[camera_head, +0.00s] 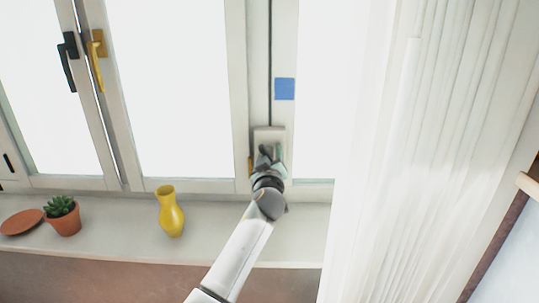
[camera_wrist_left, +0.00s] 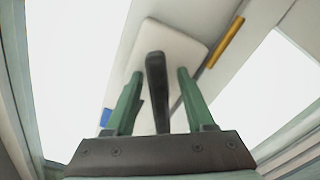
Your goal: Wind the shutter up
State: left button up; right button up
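A pale winder box (camera_head: 269,131) is mounted low on the window frame, with a thin dark line (camera_head: 270,60) running up the frame above it. The box also shows in the left wrist view (camera_wrist_left: 183,45). A dark crank handle (camera_wrist_left: 157,85) stands out from the box. My left gripper (camera_head: 270,153) is at the box, its green fingers on either side of the handle. The left wrist view shows gaps between the handle and both fingers, so the gripper is open around it. No shutter slats show over the bright panes. My right gripper is not in view.
A blue square (camera_head: 285,89) is on the frame above the box. A yellow vase (camera_head: 172,213), a potted succulent (camera_head: 66,216) and a terracotta dish (camera_head: 22,222) stand on the sill to the left. A white curtain (camera_head: 430,150) hangs at right. Window handles (camera_head: 68,60) are at upper left.

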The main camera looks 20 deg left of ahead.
pick_arm(q)
grip_shut()
dwell(0.3)
jog(key=shift+m, duration=0.4)
